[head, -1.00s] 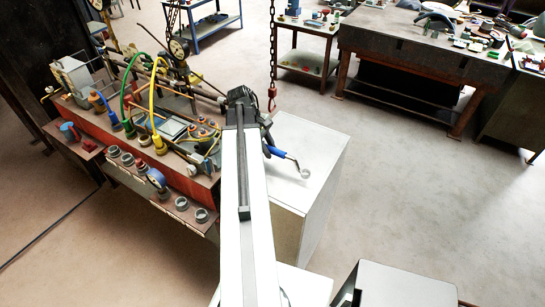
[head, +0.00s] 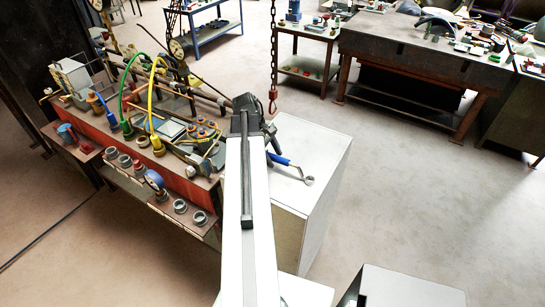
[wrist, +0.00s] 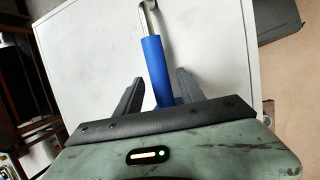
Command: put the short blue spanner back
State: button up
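The short blue spanner has a blue handle and a silver ring end. In the head view the spanner (head: 282,161) is over the white cabinet top (head: 318,147), ring end pointing right, and appears to lie on it. In the wrist view its blue handle (wrist: 154,68) runs up between my fingers, with the metal shank above it. My gripper (wrist: 158,88) is open, with a visible gap on each side of the handle. In the head view my gripper (head: 269,146) is mostly hidden by my arm.
A red-brown bench (head: 180,178) crowded with pipe fittings, gauges and hoses stands left of the cabinet. A chain with a red hook (head: 272,100) hangs behind my arm. A dark workbench (head: 420,52) stands at the back right.

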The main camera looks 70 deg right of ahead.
jog(key=shift+r, duration=0.1)
jog(key=shift+r+p, duration=0.3)
jog(key=shift+p, duration=0.1)
jog(key=p+v, duration=1)
jog(key=v, duration=0.1)
jog(key=shift+r+p, duration=0.25)
jog(key=shift+p, duration=0.1)
jog(key=shift+w+a, duration=0.1)
jog(key=shift+w, duration=0.05)
